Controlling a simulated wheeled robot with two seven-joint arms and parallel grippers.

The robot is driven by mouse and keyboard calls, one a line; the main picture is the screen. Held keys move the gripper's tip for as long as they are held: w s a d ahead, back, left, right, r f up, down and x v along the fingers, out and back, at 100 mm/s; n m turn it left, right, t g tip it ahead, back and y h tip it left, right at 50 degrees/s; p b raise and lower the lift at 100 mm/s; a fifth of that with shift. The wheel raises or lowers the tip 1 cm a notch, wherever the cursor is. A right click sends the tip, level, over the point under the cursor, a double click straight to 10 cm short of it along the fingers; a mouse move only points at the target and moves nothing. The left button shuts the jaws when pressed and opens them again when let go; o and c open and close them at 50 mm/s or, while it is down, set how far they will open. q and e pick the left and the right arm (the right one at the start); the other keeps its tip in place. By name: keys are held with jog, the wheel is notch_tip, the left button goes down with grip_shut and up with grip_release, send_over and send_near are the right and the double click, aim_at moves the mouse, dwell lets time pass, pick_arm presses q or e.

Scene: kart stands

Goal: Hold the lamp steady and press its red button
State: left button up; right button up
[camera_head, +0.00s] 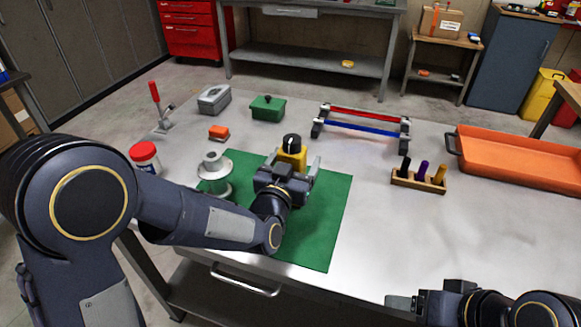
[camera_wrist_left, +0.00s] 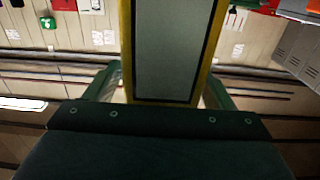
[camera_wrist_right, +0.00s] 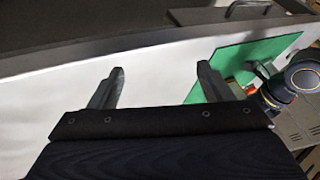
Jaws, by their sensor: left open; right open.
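The yellow lamp (camera_head: 292,157) with a black top stands on the green mat (camera_head: 325,225). My left gripper (camera_head: 294,168) is open around it, with one finger on each side. In the left wrist view the yellow body with its grey panel (camera_wrist_left: 168,50) fills the space between the fingers (camera_wrist_left: 160,85); I cannot tell whether they touch it. No red button shows on the lamp in these views. My right gripper (camera_head: 402,302) is open and empty near the table's front edge, apart from the lamp; its spread fingers show in the right wrist view (camera_wrist_right: 160,80).
A grey flanged part (camera_head: 214,172) stands left of the lamp, near a red-lidded jar (camera_head: 145,155). Behind are a green box (camera_head: 268,108) and a rack with red and blue bars (camera_head: 362,130). A wooden peg holder (camera_head: 418,182) and an orange tray (camera_head: 520,160) lie right.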

pick_arm(q)
jog(key=c, duration=1.3)
pick_arm(e)
jog(key=shift+c, duration=0.4)
grip_shut()
dwell(2.5)
